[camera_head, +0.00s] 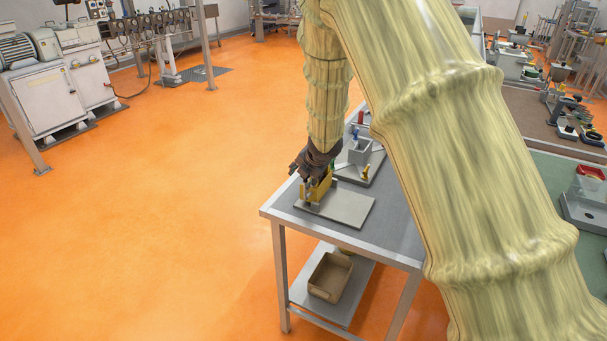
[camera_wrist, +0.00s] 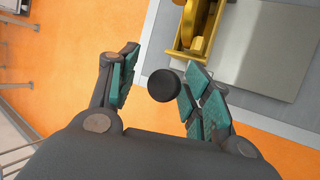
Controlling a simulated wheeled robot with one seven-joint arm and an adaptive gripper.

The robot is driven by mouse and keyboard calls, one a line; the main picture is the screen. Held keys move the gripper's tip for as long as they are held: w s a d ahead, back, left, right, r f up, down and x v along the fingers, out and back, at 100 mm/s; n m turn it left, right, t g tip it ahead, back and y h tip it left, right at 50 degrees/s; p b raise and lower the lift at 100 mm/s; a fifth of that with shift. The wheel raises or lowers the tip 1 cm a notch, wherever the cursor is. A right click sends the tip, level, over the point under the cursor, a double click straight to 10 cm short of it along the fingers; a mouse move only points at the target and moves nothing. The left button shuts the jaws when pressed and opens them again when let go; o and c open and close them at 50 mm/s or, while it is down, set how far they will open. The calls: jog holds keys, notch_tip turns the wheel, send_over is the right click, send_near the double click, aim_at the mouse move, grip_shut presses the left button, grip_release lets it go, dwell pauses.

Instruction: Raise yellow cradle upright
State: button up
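The yellow cradle (camera_head: 320,189) sits at the left end of a grey plate (camera_head: 346,208) on the metal table, partly hidden by my gripper in the head view. In the wrist view the cradle (camera_wrist: 177,51) is at the top, cut off by the frame edge, with a rounded yellow part inside it. My gripper (camera_wrist: 160,66) is open, its teal-padded fingers spread. A round black knob (camera_wrist: 164,85) shows between the fingers, nearer the right one. I cannot tell whether it touches a finger or joins the cradle. In the head view my gripper (camera_head: 307,172) is at the cradle.
The metal table (camera_head: 400,232) has its left edge close by the plate. Behind the plate is another grey base with a grey block (camera_head: 360,152) and small coloured parts. A brown bin (camera_head: 330,277) is on the lower shelf. Orange floor is clear on the left.

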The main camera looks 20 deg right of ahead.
jog(key=shift+d+r, duration=0.1)
jog(key=a+v, duration=0.1)
jog(key=v, duration=1)
jog(key=shift+s+d+r, duration=0.25)
jog(key=shift+d+r, duration=0.1)
jog(key=shift+d, duration=0.1)
jog(key=shift+f, duration=0.1)
